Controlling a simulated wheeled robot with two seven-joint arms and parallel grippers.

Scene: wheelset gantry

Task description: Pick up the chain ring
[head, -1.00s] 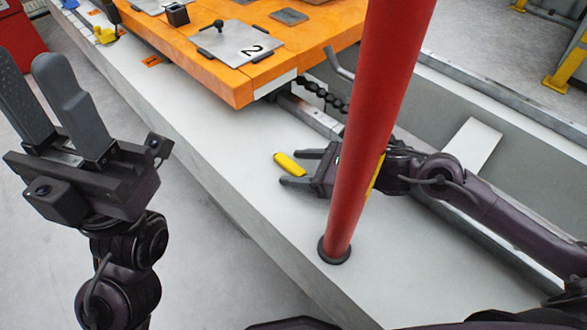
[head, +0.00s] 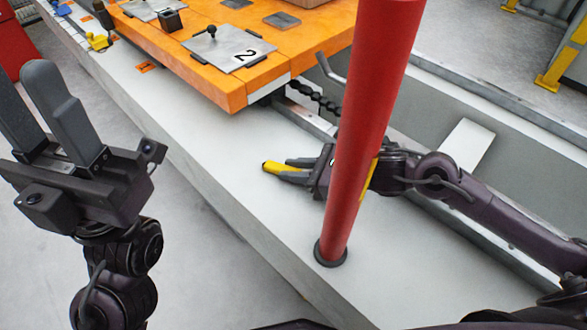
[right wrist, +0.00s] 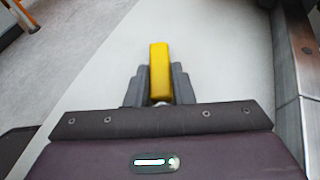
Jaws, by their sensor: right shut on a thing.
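My right gripper (head: 290,170) is shut on a small yellow bar-shaped piece (head: 270,166) over the pale ledge. In the right wrist view the yellow piece (right wrist: 160,72) stands between the two dark fingers (right wrist: 160,88) and reaches past their tips. A small silvery bit shows at its near end. I cannot tell whether it touches the ledge. A black chain (head: 316,95) hangs by the orange platform's corner, apart from the gripper. I cannot make out a separate chain ring. My left gripper (head: 22,92) is open and empty at the left, fingers pointing up.
A red post (head: 362,130) stands on the pale ledge (head: 220,165) in front of my right wrist. The orange platform (head: 225,90) with a plate (head: 228,54) marked 2 lies behind. A metal rail and trench run along the right. The ledge left of the gripper is clear.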

